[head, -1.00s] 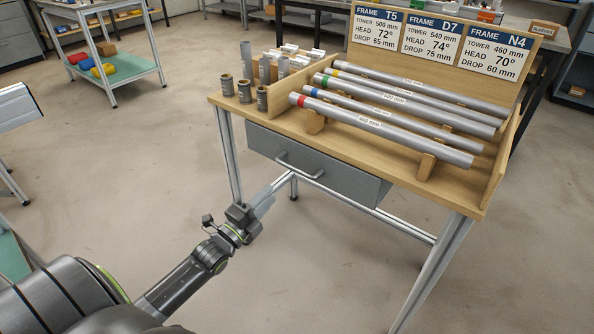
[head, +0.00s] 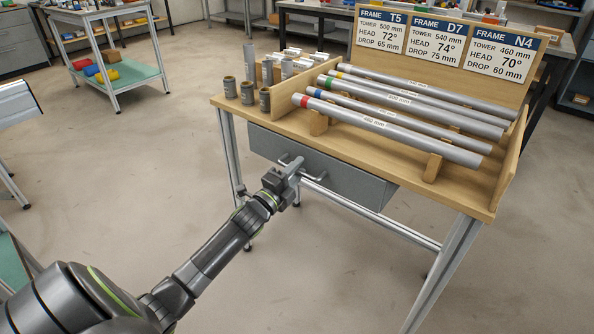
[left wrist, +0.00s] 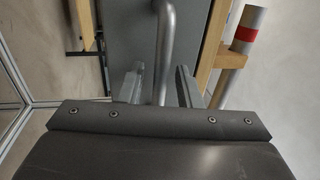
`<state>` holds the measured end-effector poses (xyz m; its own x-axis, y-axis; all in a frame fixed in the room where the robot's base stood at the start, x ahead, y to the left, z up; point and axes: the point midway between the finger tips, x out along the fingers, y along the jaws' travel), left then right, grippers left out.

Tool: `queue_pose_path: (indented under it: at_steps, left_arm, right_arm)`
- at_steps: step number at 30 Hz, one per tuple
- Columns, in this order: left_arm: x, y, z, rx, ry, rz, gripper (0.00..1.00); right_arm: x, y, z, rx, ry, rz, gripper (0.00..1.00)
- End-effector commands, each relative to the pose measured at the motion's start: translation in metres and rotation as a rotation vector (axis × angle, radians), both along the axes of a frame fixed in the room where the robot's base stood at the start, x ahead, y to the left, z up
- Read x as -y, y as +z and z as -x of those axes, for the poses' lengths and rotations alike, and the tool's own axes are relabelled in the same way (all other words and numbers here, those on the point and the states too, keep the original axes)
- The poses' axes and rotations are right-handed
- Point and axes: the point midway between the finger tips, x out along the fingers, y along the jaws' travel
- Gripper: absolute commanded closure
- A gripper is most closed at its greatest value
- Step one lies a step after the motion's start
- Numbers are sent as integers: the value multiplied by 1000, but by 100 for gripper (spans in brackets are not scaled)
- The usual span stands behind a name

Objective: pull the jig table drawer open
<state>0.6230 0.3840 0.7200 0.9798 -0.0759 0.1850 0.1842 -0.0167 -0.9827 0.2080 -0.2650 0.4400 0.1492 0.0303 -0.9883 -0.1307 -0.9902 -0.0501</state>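The jig table (head: 478,211) has a grey drawer (head: 350,184) under its wooden top, and the drawer looks shut. A bar handle (head: 318,179) is on the drawer front. My left gripper (head: 295,167) is at the left part of the handle in the head view. In the left wrist view, my left gripper's two fingers (left wrist: 159,82) are apart, with the handle (left wrist: 166,45) running between them. The grey drawer front (left wrist: 128,38) lies behind it. I cannot see either finger pressing on the bar. My right gripper is not in view.
Several metal tubes (head: 400,133) lie in wooden cradles on the table, with short dark collars (head: 247,92) at its left end. Frame sign cards (head: 437,43) stand at the back. A trolley (head: 121,77) stands far left. The floor before the drawer is clear.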

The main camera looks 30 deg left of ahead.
Motion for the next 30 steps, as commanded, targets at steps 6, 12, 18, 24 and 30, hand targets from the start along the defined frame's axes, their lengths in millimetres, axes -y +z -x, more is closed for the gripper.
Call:
queue_pose_path:
  at_steps: [6, 12, 18, 24, 30]
  left_arm:
    - [0, 0, -2, 0, -1, 0, 68]
    - [0, 0, -2, 0, -1, 0, 75]
    - [0, 0, -2, 0, -1, 0, 100]
    - [0, 0, -2, 0, 0, 0, 100]
    - [0, 0, -1, -1, 0, 0, 100]
  right_arm:
    - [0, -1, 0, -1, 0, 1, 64]
    - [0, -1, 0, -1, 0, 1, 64]
    - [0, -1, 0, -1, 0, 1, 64]
    - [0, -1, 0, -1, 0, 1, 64]
    - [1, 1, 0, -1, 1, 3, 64]
